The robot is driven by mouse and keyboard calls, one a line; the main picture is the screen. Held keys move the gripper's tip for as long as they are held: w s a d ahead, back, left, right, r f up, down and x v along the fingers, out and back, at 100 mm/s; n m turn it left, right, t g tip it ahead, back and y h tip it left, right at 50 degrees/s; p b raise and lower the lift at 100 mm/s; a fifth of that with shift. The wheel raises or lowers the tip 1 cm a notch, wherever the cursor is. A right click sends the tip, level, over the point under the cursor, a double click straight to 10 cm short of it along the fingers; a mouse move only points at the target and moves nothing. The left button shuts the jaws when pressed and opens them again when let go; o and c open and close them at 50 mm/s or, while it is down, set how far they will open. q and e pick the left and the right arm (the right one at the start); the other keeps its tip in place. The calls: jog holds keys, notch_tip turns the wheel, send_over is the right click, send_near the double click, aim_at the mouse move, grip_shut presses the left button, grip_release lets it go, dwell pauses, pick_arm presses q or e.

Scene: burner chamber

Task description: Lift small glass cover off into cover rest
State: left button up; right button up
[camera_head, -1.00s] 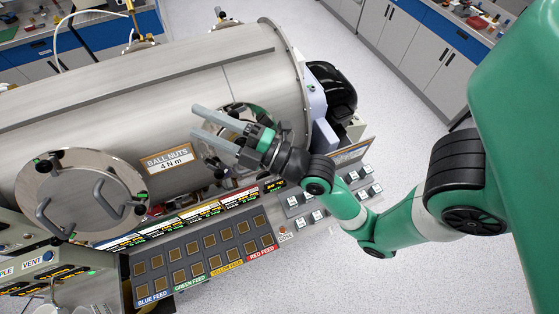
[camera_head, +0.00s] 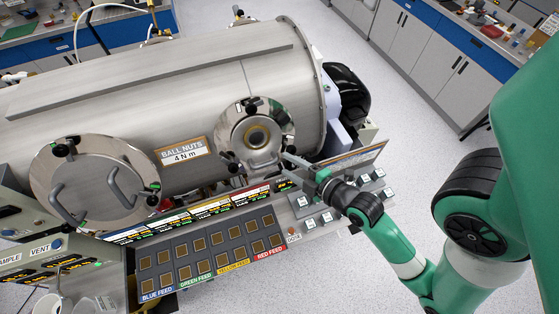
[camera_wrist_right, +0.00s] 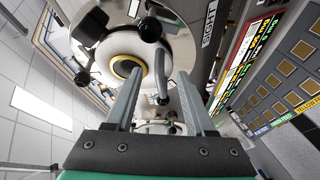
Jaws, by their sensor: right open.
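The small round cover (camera_head: 233,131) is on the right end of the steel chamber's front, with a brass-rimmed window in its middle and a bar handle (camera_head: 265,165) at its lower edge. Black ball knobs sit around its rim. My right gripper (camera_head: 290,168) is open and empty, just right of and below the cover. In the right wrist view the cover (camera_wrist_right: 108,53) lies ahead, and its handle (camera_wrist_right: 161,82) shows between the open fingers (camera_wrist_right: 158,78); no contact is visible. I cannot pick out a cover rest. My left gripper is not in view.
A larger round cover (camera_head: 95,165) with two handles is at the chamber's left. A "BALL NUTS 4 N m" sign (camera_head: 184,154) sits between the covers. The button panel (camera_head: 210,250) stands below them.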

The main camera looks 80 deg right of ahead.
aim_at(276, 157)
jog(key=x, duration=0.6)
jog(key=shift+r, duration=0.1)
jog(key=shift+c, duration=0.2)
grip_shut()
dwell(1.0)
jog(key=c, duration=0.7)
grip_release()
jog(key=shift+r, duration=0.1)
jog(key=shift+c, duration=0.2)
grip_shut()
